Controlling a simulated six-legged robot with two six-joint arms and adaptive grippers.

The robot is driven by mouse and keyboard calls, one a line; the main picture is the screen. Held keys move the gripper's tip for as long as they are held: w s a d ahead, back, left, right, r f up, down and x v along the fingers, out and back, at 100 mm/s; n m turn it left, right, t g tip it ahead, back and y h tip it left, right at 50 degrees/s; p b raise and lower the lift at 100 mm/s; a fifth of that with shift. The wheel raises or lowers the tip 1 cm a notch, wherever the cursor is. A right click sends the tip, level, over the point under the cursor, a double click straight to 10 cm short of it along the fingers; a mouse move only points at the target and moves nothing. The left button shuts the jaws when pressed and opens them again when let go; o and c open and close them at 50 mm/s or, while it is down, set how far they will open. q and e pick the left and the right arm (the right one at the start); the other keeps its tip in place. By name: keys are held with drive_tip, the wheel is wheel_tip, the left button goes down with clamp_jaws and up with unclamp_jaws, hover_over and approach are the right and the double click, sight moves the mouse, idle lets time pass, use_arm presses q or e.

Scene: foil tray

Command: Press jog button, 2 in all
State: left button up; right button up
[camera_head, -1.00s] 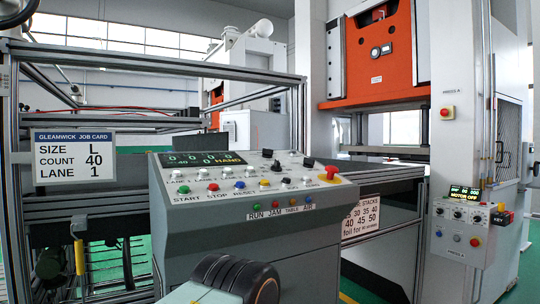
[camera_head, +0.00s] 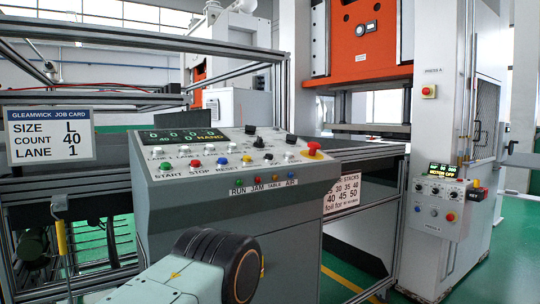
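A grey control console (camera_head: 235,208) stands in front of me with a sloping light panel of buttons. The labels of these other controls are too small to read, so I cannot tell which is jog. A red mushroom button (camera_head: 313,149) is at the right end. Neither gripper is in view; only a link of my arm shows at the bottom.
A small dark display (camera_head: 185,136) tops the panel. A job card (camera_head: 49,134) hangs at left before a framed conveyor. Green floor is open at lower right.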

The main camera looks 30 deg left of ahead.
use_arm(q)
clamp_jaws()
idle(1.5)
